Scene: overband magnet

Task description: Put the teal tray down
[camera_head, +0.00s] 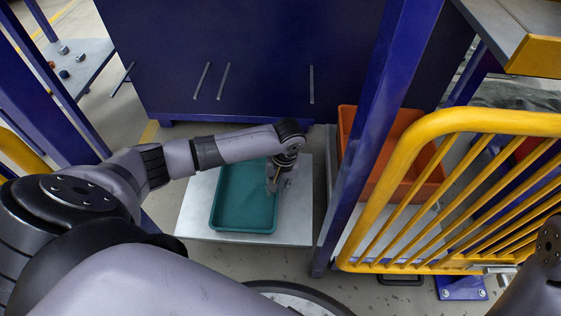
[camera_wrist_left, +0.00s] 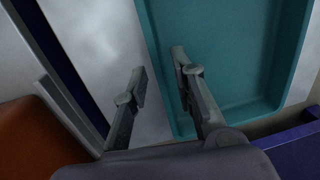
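The teal tray (camera_head: 229,230) is an empty, shallow rectangular tray. It appears to rest flat on a pale grey plate (camera_head: 298,215) in the middle of the head view. My left gripper (camera_head: 275,184) is at the tray's right-hand long side. In the left wrist view the tray (camera_wrist_left: 235,60) fills the upper right. The fingers of my left gripper (camera_wrist_left: 160,68) are apart there, one over the tray and one over the bare plate, with the tray's rim between them. Contact with the rim cannot be told. My right gripper is not in view.
An orange crate (camera_head: 400,125) stands right of the plate, behind a blue post (camera_head: 375,115). A yellow railing (camera_head: 450,122) stands at the right. A dark blue cabinet (camera_head: 250,60) closes off the back. A side table (camera_head: 88,62) with small parts is at the upper left.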

